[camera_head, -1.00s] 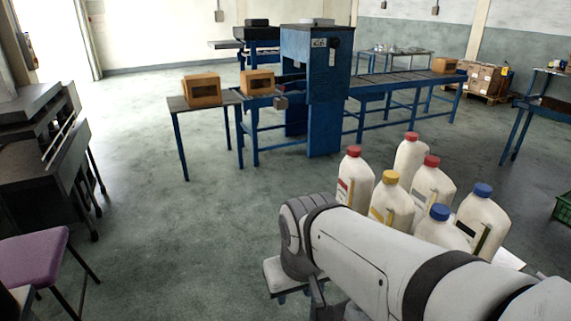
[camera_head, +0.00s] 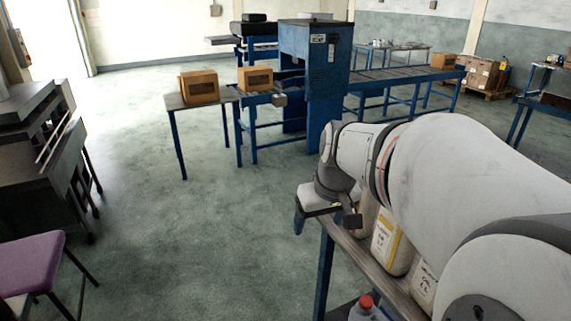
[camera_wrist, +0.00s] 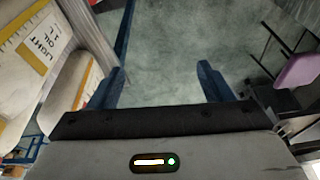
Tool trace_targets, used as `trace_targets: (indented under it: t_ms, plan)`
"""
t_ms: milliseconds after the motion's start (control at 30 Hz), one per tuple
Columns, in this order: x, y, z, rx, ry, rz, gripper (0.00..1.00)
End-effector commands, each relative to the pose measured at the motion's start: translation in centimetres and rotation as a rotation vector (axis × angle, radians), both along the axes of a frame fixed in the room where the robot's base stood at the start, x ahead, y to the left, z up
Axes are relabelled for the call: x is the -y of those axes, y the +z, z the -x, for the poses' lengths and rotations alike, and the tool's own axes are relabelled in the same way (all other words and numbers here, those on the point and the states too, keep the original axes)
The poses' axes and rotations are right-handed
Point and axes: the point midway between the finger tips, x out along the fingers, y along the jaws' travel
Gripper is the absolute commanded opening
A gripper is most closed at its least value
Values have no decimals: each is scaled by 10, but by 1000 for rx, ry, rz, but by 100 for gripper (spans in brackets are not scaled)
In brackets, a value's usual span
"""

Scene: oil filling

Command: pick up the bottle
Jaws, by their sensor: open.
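My gripper (camera_wrist: 162,78) is open and empty in the wrist view, with blue fingers pointing over bare floor. In the head view my gripper (camera_head: 325,218) hangs at the table's far left edge, beside the jugs. White labelled jugs stand on the table: one with a yellow-edged label (camera_head: 391,246) and one nearer (camera_head: 423,287). In the wrist view jugs (camera_wrist: 28,62) lie left of the fingers, apart from them. A clear bottle with a red cap (camera_head: 366,301) shows at the bottom of the head view, partly cut off. Which bottle the task means I cannot tell. My arm hides other jugs.
The blue-legged table (camera_head: 345,240) carries the jugs. A blue machine (camera_head: 316,80) with a roller conveyor (camera_head: 405,76) and cardboard boxes (camera_head: 200,87) stands behind. A purple chair (camera_head: 32,262) and dark bench (camera_head: 35,165) are at left. The floor between is clear.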

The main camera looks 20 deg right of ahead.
Motion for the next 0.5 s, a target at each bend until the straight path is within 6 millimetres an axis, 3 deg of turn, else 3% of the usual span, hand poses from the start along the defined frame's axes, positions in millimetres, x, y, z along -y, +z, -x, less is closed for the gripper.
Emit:
trace_targets:
  t_ms: [100, 200, 400, 500]
  plan:
    - [55, 22, -46, 27, 2, -6, 82]
    - [100, 32, -73, 53, 16, -4, 82]
    - [169, 42, -102, 98, 39, 8, 82]
    - [185, 43, -107, 110, 46, 13, 82]
